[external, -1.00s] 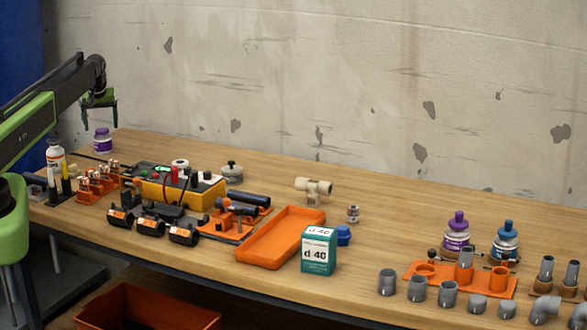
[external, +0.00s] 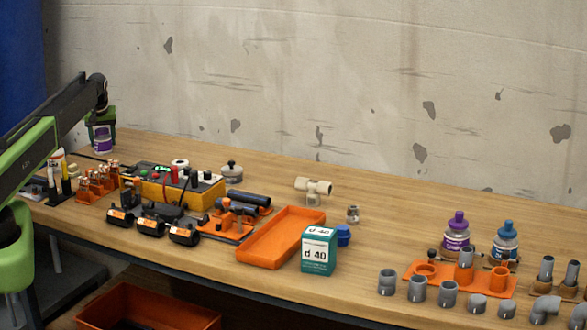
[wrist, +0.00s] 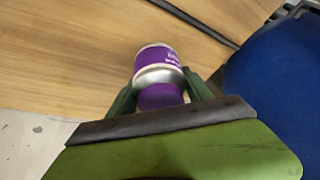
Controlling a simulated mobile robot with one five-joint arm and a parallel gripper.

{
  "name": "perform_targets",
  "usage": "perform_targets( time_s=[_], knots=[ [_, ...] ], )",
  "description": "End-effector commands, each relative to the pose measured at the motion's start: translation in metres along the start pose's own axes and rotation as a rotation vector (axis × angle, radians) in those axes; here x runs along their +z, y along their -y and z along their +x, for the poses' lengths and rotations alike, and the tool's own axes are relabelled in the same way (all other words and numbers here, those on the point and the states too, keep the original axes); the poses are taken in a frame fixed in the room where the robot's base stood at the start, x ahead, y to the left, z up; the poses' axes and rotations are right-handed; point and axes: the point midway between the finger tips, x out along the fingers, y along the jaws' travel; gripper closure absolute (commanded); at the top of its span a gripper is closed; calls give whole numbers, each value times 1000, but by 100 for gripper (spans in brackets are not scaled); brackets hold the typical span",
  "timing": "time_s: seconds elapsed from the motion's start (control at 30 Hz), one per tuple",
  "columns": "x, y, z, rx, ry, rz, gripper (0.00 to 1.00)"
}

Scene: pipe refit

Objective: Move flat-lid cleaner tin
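The flat-lid cleaner tin (external: 103,140) is white with a purple label and stands upright at the back left of the bench. In the wrist view the tin (wrist: 158,68) shows its purple lid toward me. My gripper (external: 103,124) is lowered over it from above. In the wrist view my gripper's green fingers (wrist: 159,82) lie one on each side of the tin, at its edges. I cannot tell whether they press on it. The tin seems to stand on the bench.
A white bottle (external: 57,163) and an orange rack of copper fittings (external: 95,184) stand close in front. A yellow-black case (external: 180,188) is to the right. An orange tray (external: 270,250) is mid-bench. Purple-capped (external: 456,230) and blue-capped (external: 505,240) tins stand far right.

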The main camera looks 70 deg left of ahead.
Motion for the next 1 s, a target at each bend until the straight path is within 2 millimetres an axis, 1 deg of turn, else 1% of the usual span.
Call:
perform_targets(
  time_s=[0.03,0.3,0.37,0.57,1.0],
  knots=[
    [0,0,0,0,0,0,57],
    [0,0,0,0,0,0,92],
    [0,0,0,0,0,0,99],
    [4,-5,-2,0,1,0,99],
    [33,-46,-13,1,1,1,99]
  ],
)
